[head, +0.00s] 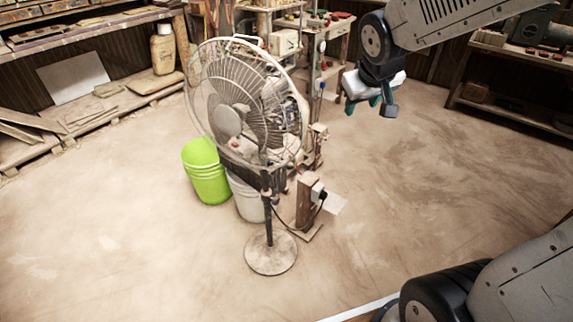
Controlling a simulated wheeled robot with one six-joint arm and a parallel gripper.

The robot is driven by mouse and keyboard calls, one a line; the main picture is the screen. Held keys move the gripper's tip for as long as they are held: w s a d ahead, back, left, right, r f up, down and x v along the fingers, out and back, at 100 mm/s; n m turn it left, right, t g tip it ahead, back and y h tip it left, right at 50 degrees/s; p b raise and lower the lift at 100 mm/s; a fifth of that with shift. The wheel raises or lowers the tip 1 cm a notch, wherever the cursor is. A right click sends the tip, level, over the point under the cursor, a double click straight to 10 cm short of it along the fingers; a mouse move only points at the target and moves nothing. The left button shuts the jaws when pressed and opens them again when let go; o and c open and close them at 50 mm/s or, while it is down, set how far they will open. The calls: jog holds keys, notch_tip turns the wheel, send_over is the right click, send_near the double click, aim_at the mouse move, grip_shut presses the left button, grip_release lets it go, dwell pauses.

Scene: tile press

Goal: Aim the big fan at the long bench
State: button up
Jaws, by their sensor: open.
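The big fan (228,124) stands upright on a round floor base in the middle of the head view. Its wide wire-caged head is turned toward the left and front of the picture. A long wooden bench (75,31) with a lower shelf runs along the left wall. Another bench (520,58) stands at the right wall; I cannot tell which one the task calls the long bench. My gripper (377,104) hangs at the upper middle, right of the fan and clear of it. It is open, with no object visible between its fingers.
A green bucket (207,178) and a white bucket (248,200) stand behind the fan. A wooden post with an outlet (308,205) stands close to the fan's right, with a dark cord. The floor (420,190) to the right is clear.

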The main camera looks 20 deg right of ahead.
jog(key=w+d+f+n+t+y, duration=0.1)
jog(key=w+f+n+t+y, duration=0.15)
jog(key=w+f, duration=0.75)
jog(key=w+d+f+n+t+y, duration=0.1)
jog(key=w+f+n+t, duration=0.3)
jog(key=w, duration=0.9)
jog(key=y, duration=1.2)
send_near(287, 165)
jog(key=x, duration=0.3)
jog(key=shift+t+h, duration=0.25)
jog(key=x, duration=0.5)
jog(key=f+x, duration=0.1)
jog(key=x, duration=0.1)
jog(key=shift+w, duration=0.4)
jog(key=shift+r, duration=0.1)
grip_shut()
jog(key=shift+m, duration=0.25)
